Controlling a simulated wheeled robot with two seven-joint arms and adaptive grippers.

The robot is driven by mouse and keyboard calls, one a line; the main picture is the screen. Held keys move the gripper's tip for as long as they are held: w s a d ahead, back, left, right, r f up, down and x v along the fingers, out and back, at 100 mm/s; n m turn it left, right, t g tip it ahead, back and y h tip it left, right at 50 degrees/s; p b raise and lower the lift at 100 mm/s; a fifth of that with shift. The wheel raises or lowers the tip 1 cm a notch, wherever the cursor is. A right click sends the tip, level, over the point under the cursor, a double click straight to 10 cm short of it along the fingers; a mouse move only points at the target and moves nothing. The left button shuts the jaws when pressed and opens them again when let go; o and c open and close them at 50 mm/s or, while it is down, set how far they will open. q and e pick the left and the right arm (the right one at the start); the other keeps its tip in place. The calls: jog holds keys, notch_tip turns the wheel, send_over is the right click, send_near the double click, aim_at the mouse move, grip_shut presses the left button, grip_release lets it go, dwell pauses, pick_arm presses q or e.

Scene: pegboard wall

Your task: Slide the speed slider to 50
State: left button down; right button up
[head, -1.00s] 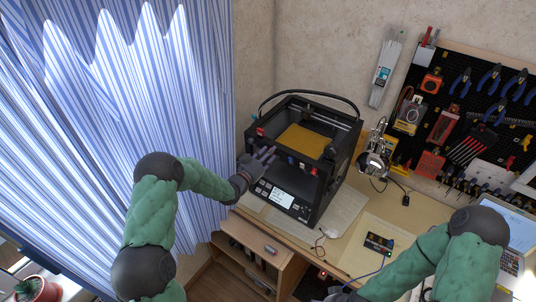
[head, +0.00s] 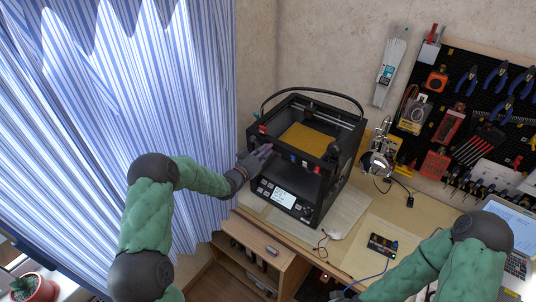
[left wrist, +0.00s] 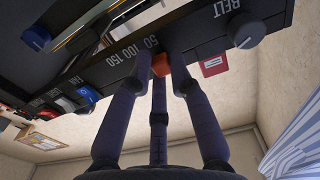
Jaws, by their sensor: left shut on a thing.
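The orange slider knob (left wrist: 161,66) sits on the black front rail of the 3D printer, next to the "50" mark in the left wrist view. The marks "100" and "150" lie to its left there. The fingers of my left gripper (left wrist: 160,75) are shut on the knob, partly covering it. In the head view my left gripper (head: 264,152) is at the left front upper edge of the black printer (head: 330,202), where the hand hides the knob. The fingers of my right gripper are outside the head view; only its arm shows at bottom right.
Other controls flank the slider: a round dark belt knob (left wrist: 247,34), a red square piece (left wrist: 214,65) and a blue fan control (left wrist: 86,96). A circuit board (head: 382,244) with wires lies on the desk right of the printer. A tool pegboard (head: 488,110) hangs behind.

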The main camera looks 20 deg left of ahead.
pick_arm(q)
jog(key=shift+w+a+r, duration=0.15)
jog(key=shift+a+r, duration=0.2)
jog(key=shift+r, duration=0.1)
jog(key=c, duration=1.2)
grip_release()
jog(key=shift+a+f, duration=0.1)
jog(key=shift+f, duration=0.05)
jog(key=shift+f, duration=0.1)
jog(key=v, duration=1.2)
